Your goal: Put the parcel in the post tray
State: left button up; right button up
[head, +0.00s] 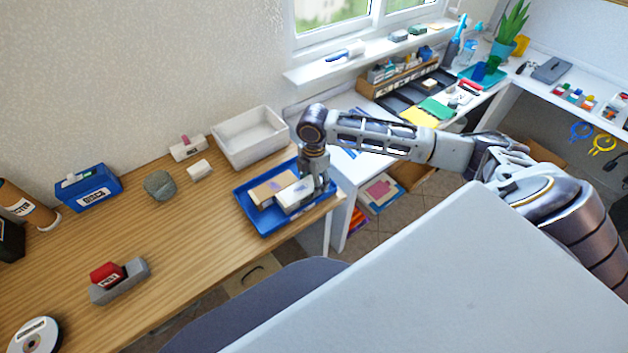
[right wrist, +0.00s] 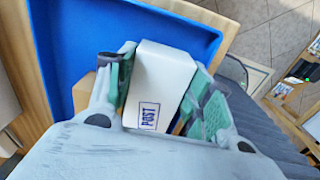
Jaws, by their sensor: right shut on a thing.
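A white box (head: 295,198) with a "POST" mark, which I take to be the parcel, is between the fingers of my right gripper (head: 311,186). In the right wrist view, the box (right wrist: 165,78) has a finger on each side, and the gripper (right wrist: 160,95) is shut on it. The blue tray (head: 267,228) is at the table's right end; its blue floor and rim also show in the right wrist view (right wrist: 62,35). The box is inside the tray's outline; whether it touches the floor is hard to tell. My left gripper is not in view.
A brown box (head: 272,187) lies in the tray beside the white one. A white bin (head: 250,141) stands behind the tray. The front middle of the wooden table is clear.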

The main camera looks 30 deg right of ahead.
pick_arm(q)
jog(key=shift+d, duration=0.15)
pick_arm(e)
jog(key=shift+f, duration=0.1)
jog(key=o, duration=1.1)
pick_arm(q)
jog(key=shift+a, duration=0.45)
pick_arm(e)
jog(key=shift+r, duration=0.65)
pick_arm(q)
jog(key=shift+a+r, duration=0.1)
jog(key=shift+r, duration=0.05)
pick_arm(e)
notch_tip(320, 180, up, 11)
jog(key=shift+f, duration=0.1)
